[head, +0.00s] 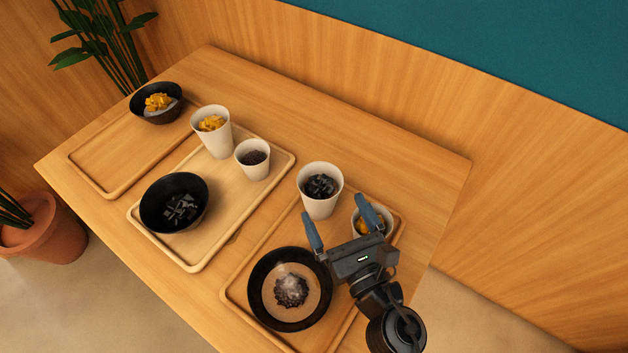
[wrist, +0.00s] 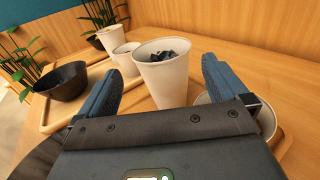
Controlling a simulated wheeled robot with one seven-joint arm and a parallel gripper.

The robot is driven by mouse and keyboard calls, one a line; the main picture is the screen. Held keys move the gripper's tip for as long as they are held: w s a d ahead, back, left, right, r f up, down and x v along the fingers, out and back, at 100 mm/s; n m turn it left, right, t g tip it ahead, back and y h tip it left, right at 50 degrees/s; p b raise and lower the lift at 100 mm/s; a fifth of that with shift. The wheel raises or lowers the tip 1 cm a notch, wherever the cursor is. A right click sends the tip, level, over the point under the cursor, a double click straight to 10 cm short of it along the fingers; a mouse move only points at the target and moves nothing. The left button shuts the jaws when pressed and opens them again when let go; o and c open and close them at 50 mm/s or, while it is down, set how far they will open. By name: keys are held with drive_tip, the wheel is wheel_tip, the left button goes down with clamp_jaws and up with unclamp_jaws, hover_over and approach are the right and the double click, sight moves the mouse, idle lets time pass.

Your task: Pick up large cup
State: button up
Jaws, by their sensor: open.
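A large white cup (head: 319,193) with dark cubes in it stands upright at the back of the right tray (head: 240,277). It also shows in the wrist view (wrist: 163,82), ahead of and between my fingers. Another large white cup (head: 214,137) with yellow cubes stands at the back of the middle tray (head: 226,202). My gripper (head: 340,225) is open and empty, in front of the dark-cube cup, with its blue fingers spread. I cannot tell whether a finger touches the cup.
A small cup (head: 362,236) with yellow topping stands close behind my right finger, partly hidden. A dark bowl (head: 266,284) is left of my gripper. Another small cup (head: 252,160) and a black bowl (head: 176,202) sit on the middle tray. The left tray (head: 97,183) holds a bowl (head: 142,97).

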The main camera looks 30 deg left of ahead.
sight(312, 164)
drive_tip(key=x, duration=0.2)
drive_tip(key=shift+w+a, duration=0.25)
drive_tip(key=shift+a, duration=0.05)
drive_tip(key=shift+x, duration=2.8)
drive_tip(key=shift+d+f, duration=0.1)
drive_tip(key=c, duration=1.4)
drive_tip(key=shift+r+p, duration=0.2)
drive_tip(key=shift+p, duration=0.1)
